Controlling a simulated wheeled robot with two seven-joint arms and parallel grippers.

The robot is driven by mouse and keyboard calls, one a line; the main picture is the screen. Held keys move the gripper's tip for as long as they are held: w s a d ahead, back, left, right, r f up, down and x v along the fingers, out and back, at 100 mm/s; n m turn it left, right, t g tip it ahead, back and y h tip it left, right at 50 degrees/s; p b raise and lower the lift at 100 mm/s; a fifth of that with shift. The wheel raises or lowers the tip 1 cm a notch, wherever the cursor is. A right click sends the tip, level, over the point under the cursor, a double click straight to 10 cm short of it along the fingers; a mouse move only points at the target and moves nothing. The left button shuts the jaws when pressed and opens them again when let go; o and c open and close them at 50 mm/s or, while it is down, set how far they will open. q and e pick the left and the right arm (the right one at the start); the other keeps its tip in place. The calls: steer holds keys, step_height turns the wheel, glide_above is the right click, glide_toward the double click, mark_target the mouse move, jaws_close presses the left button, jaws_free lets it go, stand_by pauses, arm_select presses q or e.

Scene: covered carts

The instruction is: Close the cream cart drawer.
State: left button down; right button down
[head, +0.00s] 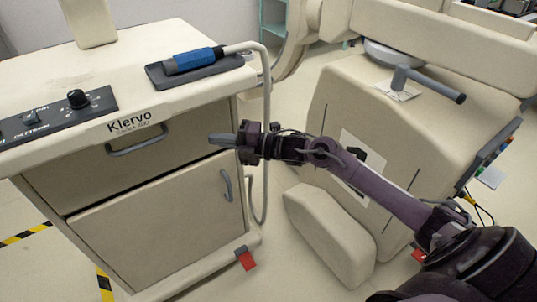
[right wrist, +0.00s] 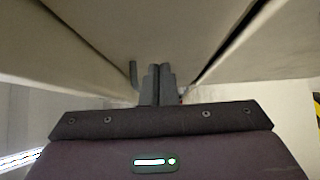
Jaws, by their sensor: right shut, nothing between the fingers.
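The cream cart (head: 165,215) stands at the left in the head view, with a "Klervo" label on its top edge. Its drawer (head: 90,170) is the wide upper front, with a grey bar handle (head: 137,140). I cannot tell how far the drawer front stands out from the cart. My right gripper (head: 222,139) is shut and empty, at the right end of the drawer front, right of the handle. In the right wrist view the closed fingers (right wrist: 157,82) point at cream panels; contact is unclear. My left gripper is not in view.
Below the drawer is a cart door (head: 155,225) with a vertical handle (head: 226,186). A grey tray (head: 190,76) with a blue handpiece (head: 192,61) lies on top; its hose (head: 265,120) hangs near my right gripper. A large cream machine (head: 335,110) stands at the right.

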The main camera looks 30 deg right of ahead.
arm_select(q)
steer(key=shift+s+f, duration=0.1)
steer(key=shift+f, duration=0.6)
arm_select(e)
steer(key=v, duration=1)
steer(key=shift+f, duration=0.2)
